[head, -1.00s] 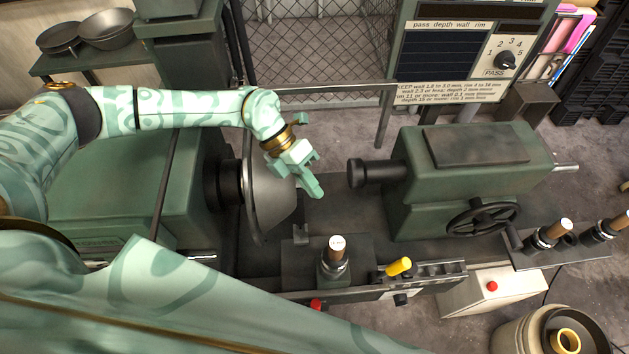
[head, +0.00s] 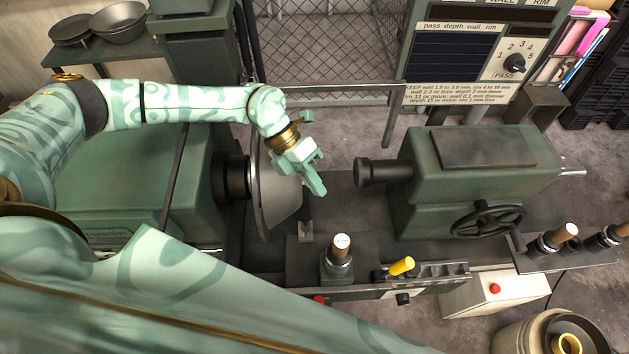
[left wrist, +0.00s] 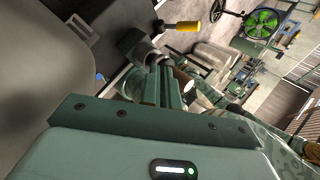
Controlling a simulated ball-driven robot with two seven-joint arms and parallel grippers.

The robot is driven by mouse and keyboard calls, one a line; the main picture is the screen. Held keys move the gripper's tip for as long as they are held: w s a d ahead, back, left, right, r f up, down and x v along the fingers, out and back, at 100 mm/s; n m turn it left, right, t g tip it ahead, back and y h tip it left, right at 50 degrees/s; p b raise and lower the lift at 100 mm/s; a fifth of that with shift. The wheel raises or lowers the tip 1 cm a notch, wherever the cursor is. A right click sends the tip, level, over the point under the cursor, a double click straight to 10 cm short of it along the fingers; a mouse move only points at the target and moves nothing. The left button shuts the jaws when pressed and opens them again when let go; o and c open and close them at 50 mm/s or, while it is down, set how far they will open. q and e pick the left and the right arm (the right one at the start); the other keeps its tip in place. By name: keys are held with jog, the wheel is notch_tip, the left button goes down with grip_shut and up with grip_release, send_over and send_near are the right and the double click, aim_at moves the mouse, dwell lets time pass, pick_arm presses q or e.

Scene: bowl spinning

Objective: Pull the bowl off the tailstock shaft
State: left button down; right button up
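The grey metal bowl (head: 281,205) stands on edge at the headstock's dark chuck (head: 233,178), left of the tailstock. It is apart from the black tailstock shaft (head: 380,172), with a clear gap between them. My left gripper (head: 319,175) is over the right side of the bowl, between it and the shaft, and hides part of the bowl. In the left wrist view its two fingers (left wrist: 161,86) lie side by side, almost together, with nothing seen between them. The bowl (left wrist: 45,65) fills the left of that view. My right gripper is not in view.
The green tailstock (head: 470,185) with its black handwheel (head: 487,220) stands to the right. A tool post (head: 338,262) and a yellow-handled lever (head: 401,266) are in front of the bowl. A mesh guard (head: 320,55) is behind. Spare bowls (head: 118,22) rest at the upper left.

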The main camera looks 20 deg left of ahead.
pick_arm(q)
jog(key=shift+r, duration=0.15)
jog(key=shift+r+p, duration=0.85)
jog(key=shift+r, duration=0.05)
jog(key=shift+r+p, duration=3.45)
jog(key=shift+r, duration=0.6)
jog(key=shift+w+f, duration=0.1)
jog(key=shift+f, duration=0.05)
